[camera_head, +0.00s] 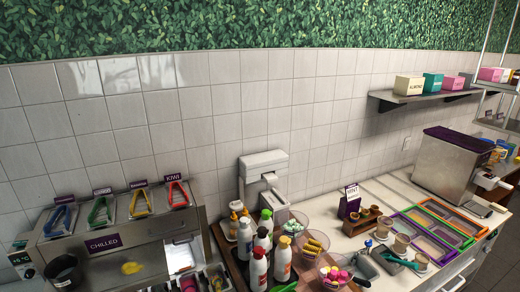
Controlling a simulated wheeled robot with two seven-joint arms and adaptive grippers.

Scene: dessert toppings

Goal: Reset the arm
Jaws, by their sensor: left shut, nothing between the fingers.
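No arm reaches over the counter. My right gripper is not in view.
A chilled station (104,246) with several coloured tongs stands left. Several sauce bottles (259,267) and topping bowls (312,245) crowd the middle. Coloured trays (447,229) and a metal machine (447,163) stand right. A shelf (425,97) holds several boxes.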

